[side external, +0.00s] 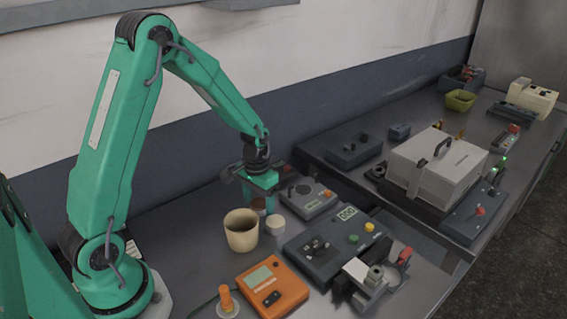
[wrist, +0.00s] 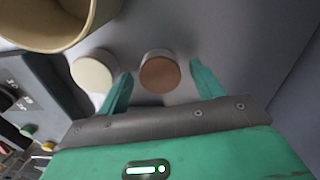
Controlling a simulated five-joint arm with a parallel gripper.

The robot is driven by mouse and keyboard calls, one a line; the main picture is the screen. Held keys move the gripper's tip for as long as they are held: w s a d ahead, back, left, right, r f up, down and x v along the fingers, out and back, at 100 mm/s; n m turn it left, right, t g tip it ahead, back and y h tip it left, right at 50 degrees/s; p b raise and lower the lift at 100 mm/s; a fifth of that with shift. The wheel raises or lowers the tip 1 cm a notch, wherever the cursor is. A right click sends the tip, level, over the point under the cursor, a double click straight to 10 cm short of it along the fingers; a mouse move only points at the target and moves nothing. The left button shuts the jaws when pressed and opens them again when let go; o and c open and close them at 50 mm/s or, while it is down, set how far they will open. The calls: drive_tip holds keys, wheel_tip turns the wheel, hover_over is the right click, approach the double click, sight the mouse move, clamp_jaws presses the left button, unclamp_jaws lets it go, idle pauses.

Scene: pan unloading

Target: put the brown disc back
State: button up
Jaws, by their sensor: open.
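The brown disc (wrist: 160,75) is a short cylinder with a brown top and pale side, seen upright in the wrist view. My gripper (wrist: 160,70) is open, with one green finger on each side of the disc and a visible gap at both sides. In the side external view, my gripper (side external: 263,207) points down behind the beige cup, and a bit of the brown disc (side external: 257,203) shows between the fingers. What the disc rests on is hard to tell there. A similar cream disc (wrist: 94,71) stands just outside the left finger in the wrist view.
The beige cup (side external: 241,231) stands close to my gripper. A grey box with a dial (side external: 308,197) and a dark control box (side external: 335,250) are to the right. An orange meter (side external: 272,287) is in front. Some bench (side external: 190,240) left of the cup is clear.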

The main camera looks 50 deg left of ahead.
sight(258, 205)
wheel_tip(258, 205, up, 12)
idle(0.6)
idle(0.5)
drive_tip(key=s+d+r+m+t, duration=0.1)
drive_tip(key=s+d+r, duration=0.3)
drive_tip(key=s, duration=0.4)
drive_tip(key=s+d+r+t, duration=0.4)
drive_tip(key=s+r, duration=0.3)
drive_tip(key=s, duration=0.1)
drive_tip(key=shift+s+r+m+t, duration=0.25)
drive_tip(key=shift+s+m+t, duration=0.05)
drive_tip(key=shift+s+m, duration=0.1)
